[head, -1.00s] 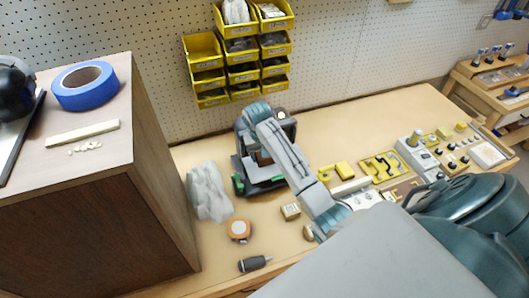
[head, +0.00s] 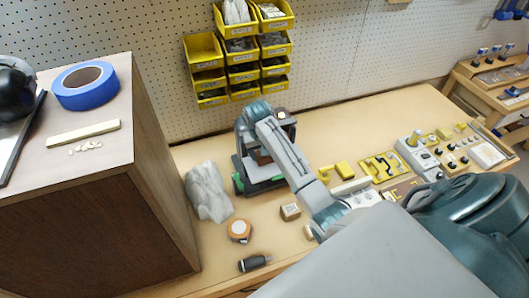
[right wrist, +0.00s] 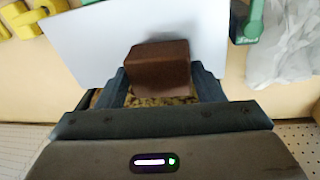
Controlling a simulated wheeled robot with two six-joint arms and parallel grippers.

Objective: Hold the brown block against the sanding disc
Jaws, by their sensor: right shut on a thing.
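The brown block (right wrist: 160,68) is gripped between the two dark fingers of my right gripper (right wrist: 162,85) in the right wrist view. A speckled tan-brown surface (right wrist: 150,102), possibly the sanding disc, shows just below the block between the fingers. I cannot tell whether the block touches it. In the head view my right arm reaches over the dark sander (head: 272,186) with green parts at the back of the bench. The block (head: 263,158) shows there as a small brown patch beneath the wrist. The arm hides most of the disc area. My left gripper is out of view.
A crumpled grey cloth or bag (head: 208,192) lies just left of the sander. A tape measure (head: 239,230), a dark cylindrical tool (head: 254,263) and a small wooden block (head: 290,211) lie in front. A tall brown cabinet (head: 150,190) stands at left.

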